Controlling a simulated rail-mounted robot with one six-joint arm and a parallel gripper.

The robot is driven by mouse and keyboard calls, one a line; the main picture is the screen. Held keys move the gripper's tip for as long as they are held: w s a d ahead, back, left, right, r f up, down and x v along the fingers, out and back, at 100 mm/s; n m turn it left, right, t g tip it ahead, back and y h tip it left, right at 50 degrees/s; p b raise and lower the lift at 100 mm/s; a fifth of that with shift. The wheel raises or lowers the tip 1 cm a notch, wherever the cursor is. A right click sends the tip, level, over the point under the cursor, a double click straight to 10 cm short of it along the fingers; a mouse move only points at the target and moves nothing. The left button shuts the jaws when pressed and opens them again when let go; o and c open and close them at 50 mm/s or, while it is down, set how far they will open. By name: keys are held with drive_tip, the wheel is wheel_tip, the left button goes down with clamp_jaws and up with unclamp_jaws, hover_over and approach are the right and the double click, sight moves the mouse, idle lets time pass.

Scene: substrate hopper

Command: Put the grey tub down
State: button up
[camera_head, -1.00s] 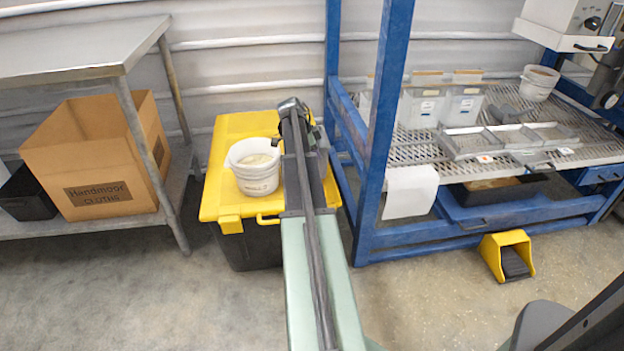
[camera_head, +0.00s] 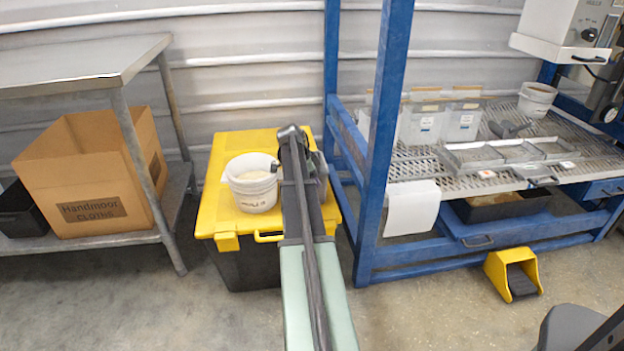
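A pale grey-white tub (camera_head: 254,186) with light contents stands upright over the yellow lid (camera_head: 228,205) of a black storage box. From this angle it appears to rest on the lid, but its base contact is not certain. My gripper (camera_head: 275,166) is at the tub's right rim, pointing left. My arm hides most of it, so I cannot tell whether its fingers are closed on the rim. A second similar tub (camera_head: 537,99) stands at the back right of the mesh bench.
The blue-framed mesh bench (camera_head: 470,180) is right of the box, holding clear containers, a dark scoop (camera_head: 508,129) and a metal tray (camera_head: 510,153). A steel table (camera_head: 75,65) with a cardboard box (camera_head: 90,180) beneath is at left. A yellow pedal (camera_head: 512,272) is on the floor.

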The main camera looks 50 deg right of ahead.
drive_tip(key=shift+r+p, duration=0.4)
drive_tip(key=p+v, duration=1.1)
drive_tip(key=v, duration=0.1)
drive_tip(key=w+a+f+n+t+y, duration=0.1)
drive_tip(key=w+a+n+t, duration=0.15)
drive_tip(key=a+n, duration=1.8)
drive_tip(key=s+a+n+y, duration=0.1)
drive_tip(key=s+a+n, duration=0.2)
drive_tip(key=a, duration=1.3)
drive_tip(key=s+a+n+y, duration=0.1)
drive_tip(key=s+a+n, duration=0.2)
drive_tip(key=a, duration=1.4)
drive_tip(key=shift+s+f, duration=0.45)
drive_tip(key=shift+s, duration=0.8)
drive_tip(key=shift+n+t, duration=0.25)
